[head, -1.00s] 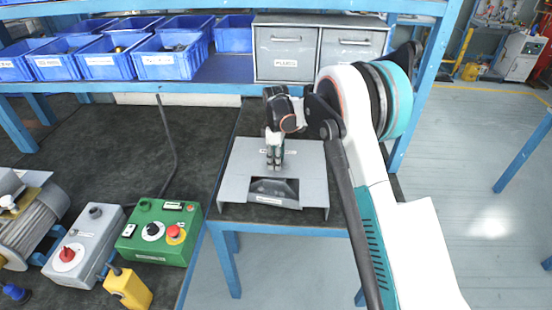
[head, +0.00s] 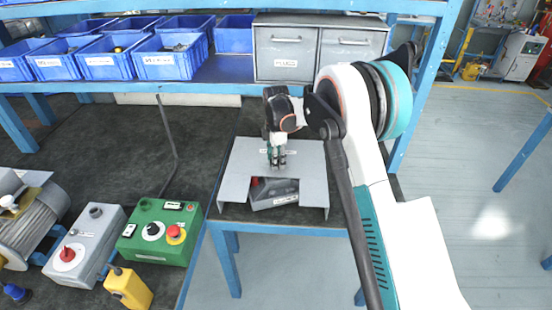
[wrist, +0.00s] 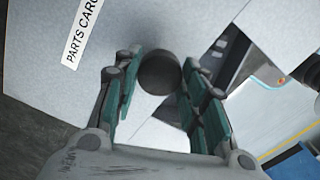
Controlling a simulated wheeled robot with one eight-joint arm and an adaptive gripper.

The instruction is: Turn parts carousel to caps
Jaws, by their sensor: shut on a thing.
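The parts carousel is a grey housing (head: 308,180) on the bench, with a flat top and an open front window. A dark round knob (wrist: 159,73) stands on its top and shows in the wrist view. My gripper (head: 277,160) points down at the top, its fingers shut on the knob from both sides. In the window, a grey inner tray (head: 277,195) sits at a slant with a white label on its front, too small to read. A small red thing (head: 254,183) shows at the window's left. I cannot see any caps clearly; most of the inside is hidden.
Grey drawers (head: 285,50) and blue bins (head: 170,65) stand on the shelf behind. A green control box (head: 160,230), a grey box (head: 85,240) and a yellow pendant (head: 128,288) are at the left. Open floor lies to the right.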

